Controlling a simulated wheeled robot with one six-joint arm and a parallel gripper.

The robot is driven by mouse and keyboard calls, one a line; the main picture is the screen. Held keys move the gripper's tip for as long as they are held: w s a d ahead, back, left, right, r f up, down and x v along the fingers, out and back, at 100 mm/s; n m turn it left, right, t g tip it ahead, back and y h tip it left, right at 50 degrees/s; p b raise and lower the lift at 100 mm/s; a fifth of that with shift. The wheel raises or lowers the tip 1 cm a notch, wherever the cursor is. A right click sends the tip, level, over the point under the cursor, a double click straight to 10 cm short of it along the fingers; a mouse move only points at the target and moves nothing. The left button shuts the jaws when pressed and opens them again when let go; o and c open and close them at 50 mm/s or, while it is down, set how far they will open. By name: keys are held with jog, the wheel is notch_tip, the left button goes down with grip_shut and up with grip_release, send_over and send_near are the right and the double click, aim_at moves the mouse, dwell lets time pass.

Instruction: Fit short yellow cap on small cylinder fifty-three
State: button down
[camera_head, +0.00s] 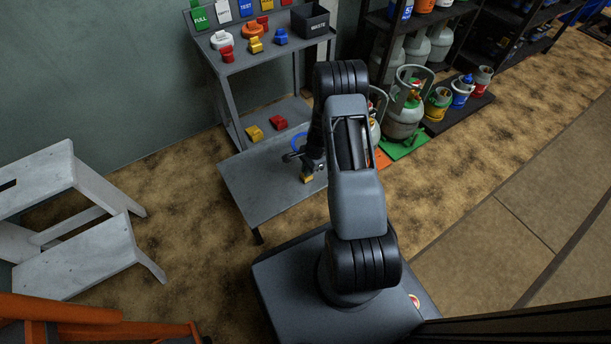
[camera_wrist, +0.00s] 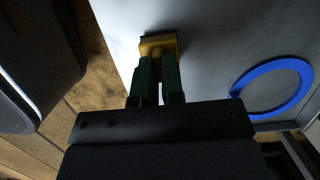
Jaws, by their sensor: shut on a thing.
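My gripper (camera_head: 306,168) is shut on a yellow cap (camera_head: 307,178), held low over the right part of the grey lower bench. In the wrist view the yellow cap (camera_wrist: 158,41) sits between the green fingertips (camera_wrist: 158,72), over the pale bench top. Small cylinders stand on the dark low shelf at right: a yellow one (camera_head: 438,104), a blue one (camera_head: 462,92) and a red one (camera_head: 481,80). I cannot read the number fifty-three on any of them.
A blue ring (camera_wrist: 275,90) marks the bench (camera_head: 250,183) beside the gripper. A red cap (camera_head: 277,122) lies at the back. The upper shelf (camera_head: 262,62) holds several coloured caps and a waste bin (camera_head: 310,21). A large grey cylinder (camera_head: 402,118) stands on green. White steps (camera_head: 75,255) are at left.

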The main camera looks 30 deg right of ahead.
jog(key=shift+a+p+v, duration=0.15)
jog(key=shift+p+v, duration=0.45)
jog(key=shift+v, duration=0.25)
jog(key=shift+a+p+v, duration=0.2)
jog(key=shift+p+v, duration=0.35)
jog(key=shift+v, duration=0.25)
jog(key=shift+r, duration=0.1)
